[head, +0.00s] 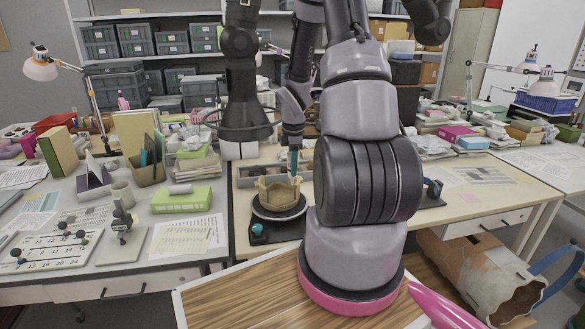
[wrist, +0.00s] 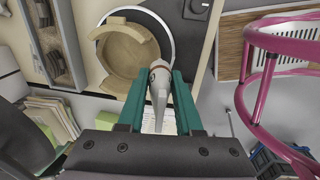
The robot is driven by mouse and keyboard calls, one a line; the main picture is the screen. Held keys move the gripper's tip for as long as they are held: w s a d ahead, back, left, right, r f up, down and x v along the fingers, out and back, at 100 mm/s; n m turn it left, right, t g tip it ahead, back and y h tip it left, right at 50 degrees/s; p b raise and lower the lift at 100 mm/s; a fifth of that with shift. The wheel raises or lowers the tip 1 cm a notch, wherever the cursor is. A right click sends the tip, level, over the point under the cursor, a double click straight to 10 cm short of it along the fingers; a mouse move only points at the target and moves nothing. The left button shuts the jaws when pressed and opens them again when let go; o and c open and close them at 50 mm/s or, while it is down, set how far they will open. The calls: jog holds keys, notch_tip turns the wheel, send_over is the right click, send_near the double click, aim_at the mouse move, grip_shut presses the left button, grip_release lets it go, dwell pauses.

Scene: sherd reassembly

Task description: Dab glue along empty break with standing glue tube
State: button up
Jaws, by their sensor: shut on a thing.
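The tan, partly rebuilt pot (head: 279,191) stands on a dark round turntable (head: 258,211) on the worktable. Its rim is uneven with gaps. In the wrist view the pot (wrist: 113,34) lies open below and beyond the fingers. My gripper (wrist: 160,76), with green fingers, is shut on the glue tube (wrist: 159,88), which is pale with a tapered body and a reddish mark. The tube's far end overlaps the pot's edge in the wrist view; I cannot tell if it touches. In the head view the gripper (head: 294,163) is just above the pot, and the tube is not clear.
A grey compartment tray (head: 250,177) stands behind the pot. My arm hides the middle of the table. The tabletop to the right (head: 450,200) has some free room.

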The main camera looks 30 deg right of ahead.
jog(key=shift+w+f, duration=0.15)
jog(key=shift+f, duration=0.45)
jog(key=shift+w+f, duration=0.8)
jog(key=shift+f, duration=2.8)
jog(key=shift+w+a, duration=0.9)
jog(key=shift+a, duration=1.85)
notch_tip(320, 180, up, 8)
jog(key=s, duration=0.2)
jog(key=shift+a, duration=0.25)
jog(key=shift+r, duration=0.1)
jog(key=shift+a, duration=0.1)
